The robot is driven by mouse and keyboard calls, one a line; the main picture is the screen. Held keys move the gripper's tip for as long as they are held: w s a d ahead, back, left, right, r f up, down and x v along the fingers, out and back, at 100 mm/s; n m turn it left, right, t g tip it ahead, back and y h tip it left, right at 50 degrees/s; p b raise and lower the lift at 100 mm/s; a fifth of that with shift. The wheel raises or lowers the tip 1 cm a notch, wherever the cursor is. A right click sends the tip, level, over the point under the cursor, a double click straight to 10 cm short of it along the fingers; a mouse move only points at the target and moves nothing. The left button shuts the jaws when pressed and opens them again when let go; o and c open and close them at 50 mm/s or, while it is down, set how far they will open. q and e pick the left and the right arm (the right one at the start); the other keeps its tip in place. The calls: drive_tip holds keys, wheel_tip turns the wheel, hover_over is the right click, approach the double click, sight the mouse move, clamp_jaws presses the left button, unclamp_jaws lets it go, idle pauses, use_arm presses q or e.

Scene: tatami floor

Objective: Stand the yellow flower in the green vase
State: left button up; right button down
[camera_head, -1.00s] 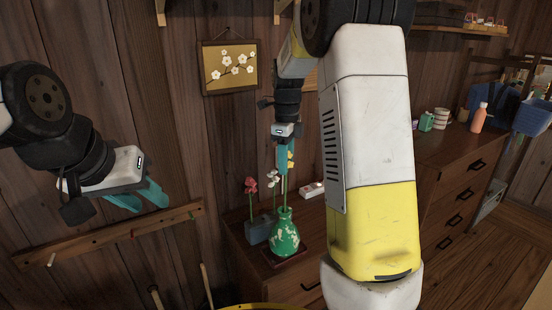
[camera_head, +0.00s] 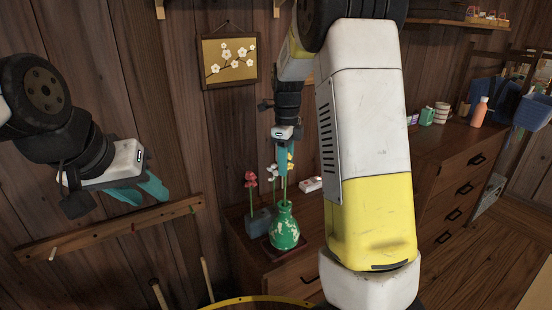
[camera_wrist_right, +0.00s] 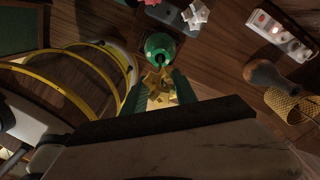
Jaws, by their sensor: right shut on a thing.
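The green vase (camera_head: 286,232) with pale patches stands upright on a dark red square mat (camera_head: 275,256) on the wooden chest; its round mouth also shows in the right wrist view (camera_wrist_right: 160,47). My right gripper (camera_head: 284,172) is shut on the yellow flower (camera_head: 291,161), above the vase. The flower's yellow head (camera_wrist_right: 157,90) lies between the green fingers in the wrist view. Its stem runs down toward the vase mouth; I cannot tell whether the tip is inside. My left gripper (camera_head: 140,194) is open and empty, far left of the vase.
A blue-grey holder (camera_head: 260,222) with red and white flowers stands close left of the vase. Bottles and cups stand farther right. A peg rail (camera_head: 110,232) is on the wall below my left gripper.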

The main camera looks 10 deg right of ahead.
sight(285, 181)
drive_tip(key=shift+f, duration=3.15)
drive_tip(key=c, duration=0.8)
unclamp_jaws()
drive_tip(key=o, duration=0.6)
drive_tip(key=shift+c, duration=0.2)
wheel_tip(285, 181, up, 7)
drive_tip(key=shift+r, duration=0.35)
